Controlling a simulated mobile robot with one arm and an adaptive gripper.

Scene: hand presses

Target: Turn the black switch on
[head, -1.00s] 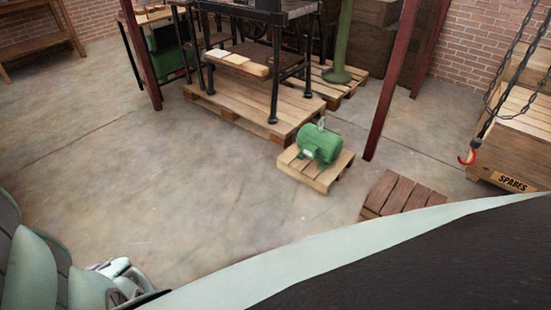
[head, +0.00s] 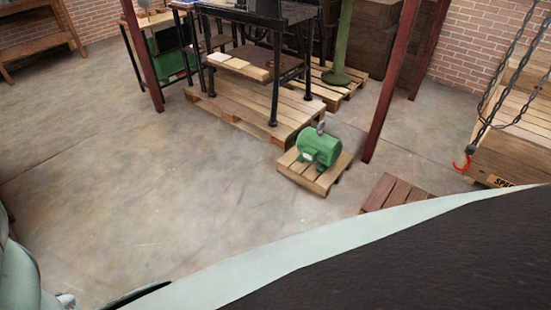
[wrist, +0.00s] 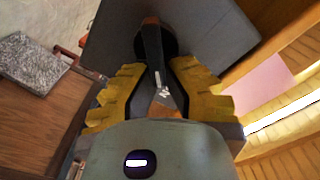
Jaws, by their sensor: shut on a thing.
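In the wrist view, a black switch lever (wrist: 152,45) stands out from a dark grey box (wrist: 210,35), with a dark round base behind it. My gripper (wrist: 160,72) has yellow ridged fingers, one on each side of the lever, shut on it. The contact between fingers and lever is partly hidden. Whether the switch is on or off cannot be told. I cannot make out the switch in the head view.
In the wrist view, a grey speckled slab (wrist: 32,62) lies on brown wood at left, and yellow wooden slats (wrist: 285,135) show at right. In the head view, a green motor (head: 320,147) sits on a small pallet. Open concrete floor (head: 150,180) lies to its left.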

